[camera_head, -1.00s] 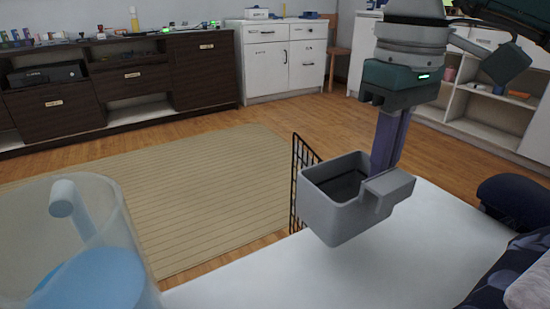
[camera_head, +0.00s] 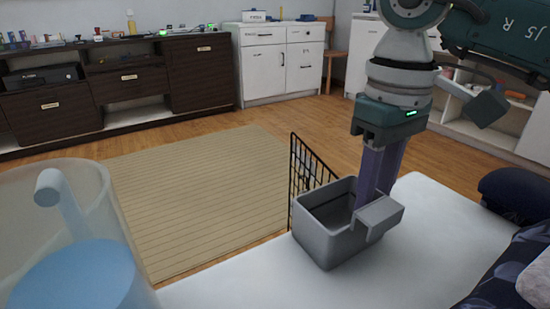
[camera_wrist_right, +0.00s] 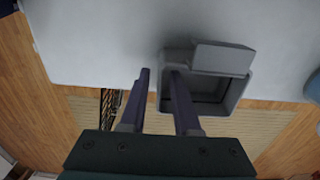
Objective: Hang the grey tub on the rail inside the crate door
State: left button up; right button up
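The grey tub (camera_head: 322,240) is an open box with a hooked lip (camera_head: 378,216) on its right side. It appears to rest upright on the white surface, beside the black wire crate door (camera_head: 314,172). My right gripper (camera_head: 381,185) points down at the tub's right rear. In the right wrist view its two purple fingers (camera_wrist_right: 160,75) are apart, one on each side of a wall of the tub (camera_wrist_right: 240,92), with a gap visible. The crate door also shows in that view (camera_wrist_right: 109,108). No separate rail can be made out. My left gripper is not in view.
The white surface (camera_head: 440,240) is clear around the tub. A clear container with blue contents (camera_head: 75,285) stands at the left front. Dark cushions (camera_head: 515,195) lie at the right. A tan rug (camera_head: 195,195), dark cabinets (camera_head: 200,75) and white cabinets (camera_head: 265,70) are beyond.

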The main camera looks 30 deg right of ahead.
jog(key=shift+r+p, duration=0.3)
notch_tip(320, 180, up, 12)
jog(key=p, duration=0.3)
jog(key=shift+f, duration=0.1)
